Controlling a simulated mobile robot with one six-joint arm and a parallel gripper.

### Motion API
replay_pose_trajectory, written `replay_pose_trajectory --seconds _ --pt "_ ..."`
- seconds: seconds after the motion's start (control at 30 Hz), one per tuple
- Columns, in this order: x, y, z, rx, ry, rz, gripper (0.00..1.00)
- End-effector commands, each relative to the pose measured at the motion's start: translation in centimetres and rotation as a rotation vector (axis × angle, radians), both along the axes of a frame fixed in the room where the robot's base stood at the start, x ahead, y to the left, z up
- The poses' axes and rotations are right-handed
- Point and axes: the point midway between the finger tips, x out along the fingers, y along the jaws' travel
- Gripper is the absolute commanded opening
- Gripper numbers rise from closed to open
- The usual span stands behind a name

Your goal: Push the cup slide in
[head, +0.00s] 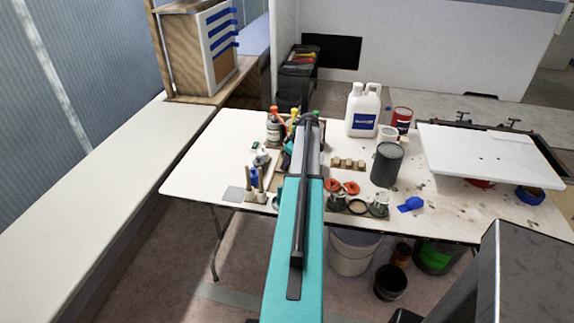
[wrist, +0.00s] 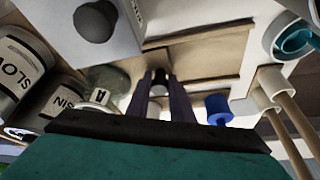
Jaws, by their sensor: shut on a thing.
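My gripper (wrist: 160,82) shows from behind in the wrist view, its two dark fingers close together on a small pale and dark knob-like piece (wrist: 158,89). The piece sits in front of a tan wooden surface (wrist: 215,55). I cannot tell whether it belongs to the cup slide; no cup slide stands out clearly. In the head view my arm reaches to the back of the white worktable (head: 205,172) and hides the fingertips and what they hold.

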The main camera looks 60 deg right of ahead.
Motion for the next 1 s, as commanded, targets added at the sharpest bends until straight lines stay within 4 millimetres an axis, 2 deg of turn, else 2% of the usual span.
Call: replay_pose_trajectory --seconds 0.1,0.13,0.2,0.67,1.0 --pt "0.0 -0.6 0.3 -0.014 -0.004 -0.008 0.00" --pt "0.0 -0.6 0.3 -0.014 -0.004 -0.008 0.23" --pt "-0.1 -0.7 0.3 -0.013 -0.004 -0.009 0.35" --pt "-0.2 -0.4 0.5 -0.009 -0.003 -0.006 0.35" --pt "-1.5 -0.3 3.4 -0.010 -0.003 -0.006 0.35"
